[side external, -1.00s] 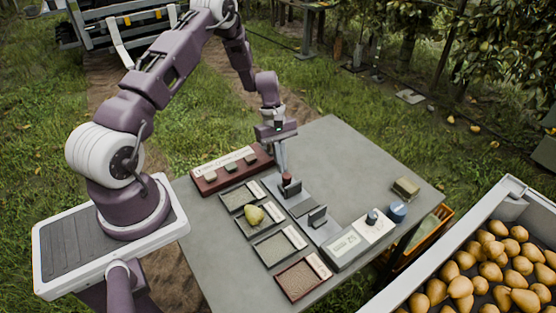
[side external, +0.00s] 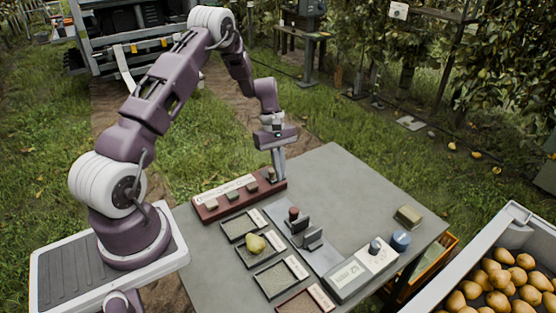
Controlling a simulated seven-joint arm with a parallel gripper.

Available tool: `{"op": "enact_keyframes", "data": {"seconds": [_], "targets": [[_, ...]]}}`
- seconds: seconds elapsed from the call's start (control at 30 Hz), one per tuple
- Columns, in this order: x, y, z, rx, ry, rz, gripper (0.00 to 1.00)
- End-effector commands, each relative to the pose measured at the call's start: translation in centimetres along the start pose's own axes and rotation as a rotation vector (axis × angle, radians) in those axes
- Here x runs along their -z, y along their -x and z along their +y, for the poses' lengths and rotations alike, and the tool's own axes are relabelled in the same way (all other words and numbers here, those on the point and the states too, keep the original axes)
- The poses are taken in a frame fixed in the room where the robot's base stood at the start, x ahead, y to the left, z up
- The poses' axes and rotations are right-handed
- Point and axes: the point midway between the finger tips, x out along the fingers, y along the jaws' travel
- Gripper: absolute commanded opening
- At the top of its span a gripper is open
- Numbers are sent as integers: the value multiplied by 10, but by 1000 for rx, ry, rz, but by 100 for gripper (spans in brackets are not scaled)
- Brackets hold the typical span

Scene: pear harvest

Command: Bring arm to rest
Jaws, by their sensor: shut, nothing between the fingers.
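My gripper (side external: 279,176) hangs pointing down at the right end of the dark red rack (side external: 218,208). Its fingers look shut, with nothing seen between them. A small dark piece with a pale top (side external: 271,175) is close beside the fingertips at the rack's right end; I cannot tell whether they touch. My arm reaches out bent over the grass and the table's back edge.
A yellow-green pear (side external: 256,244) lies on one of several shallow trays on the grey table (side external: 335,175). A red-topped piece (side external: 293,214) stands near a dark metal holder (side external: 312,237). A pale device (side external: 362,268), blue round item (side external: 400,240) and pear bin (side external: 450,272) are right.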

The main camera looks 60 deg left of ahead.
Motion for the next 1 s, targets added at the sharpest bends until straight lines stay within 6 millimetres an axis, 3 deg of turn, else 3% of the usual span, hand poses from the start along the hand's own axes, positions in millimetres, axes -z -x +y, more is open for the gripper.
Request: {"op": "enact_keyframes", "data": {"seconds": [0.1,0.3,0.37,0.47,0.6,0.73,0.83,0.9,1.0], "targets": [[1,26,1,-3,1,4,0],[-6,54,2,-6,-25,15,0],[-25,75,5,-15,-92,42,0],[-86,128,1,-36,-295,123,0],[-182,188,-39,-59,-634,262,0],[-252,215,-100,-77,-943,403,0],[-285,219,-150,-88,-1156,514,0],[-297,215,-180,-93,-1276,581,0],[-303,208,-208,-95,-1391,652,0]]}}
